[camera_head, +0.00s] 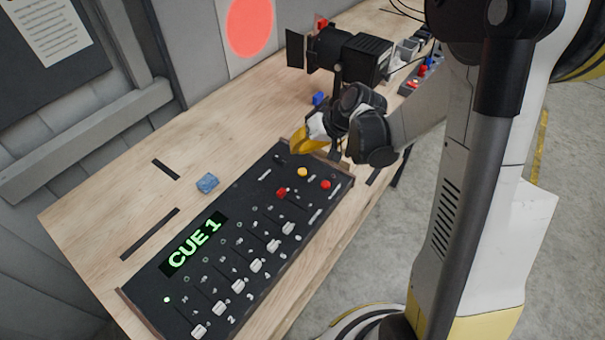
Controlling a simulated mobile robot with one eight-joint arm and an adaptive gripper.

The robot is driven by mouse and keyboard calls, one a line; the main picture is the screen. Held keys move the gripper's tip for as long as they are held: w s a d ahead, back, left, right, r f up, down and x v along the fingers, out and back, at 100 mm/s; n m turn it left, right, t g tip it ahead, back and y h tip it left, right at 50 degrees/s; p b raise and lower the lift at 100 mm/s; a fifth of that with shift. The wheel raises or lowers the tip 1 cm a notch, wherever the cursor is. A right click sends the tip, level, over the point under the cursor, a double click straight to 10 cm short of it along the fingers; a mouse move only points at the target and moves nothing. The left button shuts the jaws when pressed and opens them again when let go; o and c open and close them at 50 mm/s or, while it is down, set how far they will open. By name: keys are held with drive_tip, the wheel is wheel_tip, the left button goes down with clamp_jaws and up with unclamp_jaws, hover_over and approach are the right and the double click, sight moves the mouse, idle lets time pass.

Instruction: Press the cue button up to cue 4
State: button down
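A black lighting console (225,255) lies on the wooden bench. Its green display (194,246) reads CUE 1. A round yellow button (302,172) and a round red button (325,184) sit near its far right end; their labels are too small to read, so I cannot tell which is the cue button.
A black stage lamp (349,56) stands behind my gripper, with a blue block near its base. A blue crumpled piece (207,183) and black tape strips (150,234) lie left of the console. A red light disc (250,25) shows on the back wall.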

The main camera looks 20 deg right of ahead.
sight(292, 170)
wheel_tip(292, 170, down, 6)
drive_tip(key=b, duration=0.4)
drive_tip(key=shift+f, duration=0.1)
idle(1.1)
drive_tip(key=shift+f+b, duration=0.4)
drive_tip(key=shift+b, duration=0.3)
drive_tip(key=shift+f+b, duration=0.4)
drive_tip(key=shift+r, duration=0.1)
idle(0.5)
drive_tip(key=shift+r+p, duration=0.55)
drive_tip(key=shift+r, duration=0.2)
drive_tip(key=shift+r+p, duration=1.85)
drive_tip(key=shift+r, duration=0.7)
